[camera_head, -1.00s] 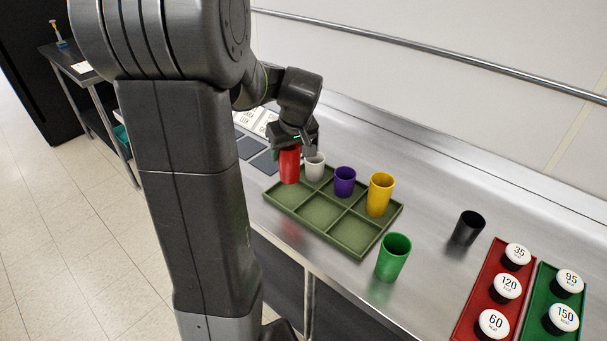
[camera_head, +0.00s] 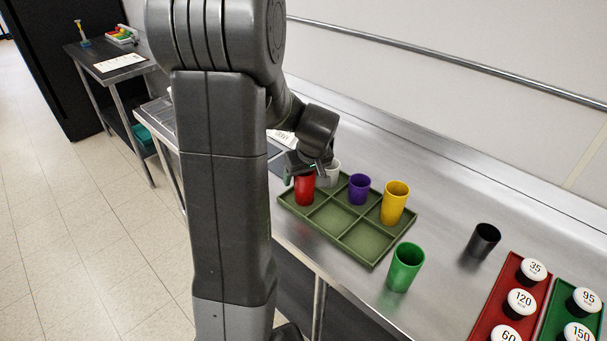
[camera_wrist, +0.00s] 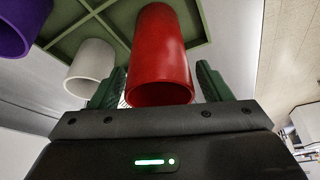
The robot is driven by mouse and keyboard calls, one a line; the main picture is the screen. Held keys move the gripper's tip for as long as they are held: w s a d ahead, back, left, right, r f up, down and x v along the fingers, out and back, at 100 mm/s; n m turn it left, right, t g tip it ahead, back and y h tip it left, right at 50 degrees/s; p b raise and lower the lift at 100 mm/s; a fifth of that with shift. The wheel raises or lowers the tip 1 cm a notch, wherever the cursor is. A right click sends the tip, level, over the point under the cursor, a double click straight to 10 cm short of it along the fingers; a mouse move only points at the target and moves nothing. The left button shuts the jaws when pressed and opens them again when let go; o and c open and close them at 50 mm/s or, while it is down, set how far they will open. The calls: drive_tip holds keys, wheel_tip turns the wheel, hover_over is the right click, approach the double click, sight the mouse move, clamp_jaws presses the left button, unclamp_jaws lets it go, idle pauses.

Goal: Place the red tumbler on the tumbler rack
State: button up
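The red tumbler (camera_head: 305,190) stands upright in the front-left compartment of the green tumbler rack (camera_head: 372,264). In the wrist view the red tumbler (camera_wrist: 160,60) is between the fingers of my gripper (camera_wrist: 160,82), with narrow gaps showing on both sides. My gripper (camera_head: 308,168) is open around the tumbler's upper part and hides some of its rim. The white tumbler (camera_head: 328,174), purple tumbler (camera_head: 359,189) and yellow tumbler (camera_head: 395,203) stand in the back row. The rack's middle and right front compartments are empty.
A green tumbler (camera_head: 405,268) stands on the steel counter in front of the rack's right end. A black tumbler (camera_head: 484,241) stands farther right. Red (camera_head: 497,295) and green (camera_head: 545,322) trays with numbered round pieces are at the right. A wall rail (camera_head: 450,65) runs behind.

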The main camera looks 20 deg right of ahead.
drive_tip(key=shift+r, duration=0.1)
drive_tip(key=shift+r, duration=0.2)
drive_tip(key=v, duration=1.1)
drive_tip(key=shift+s+r+b, duration=0.2)
drive_tip(key=shift+r+b, duration=0.1)
drive_tip(key=shift+r, duration=0.05)
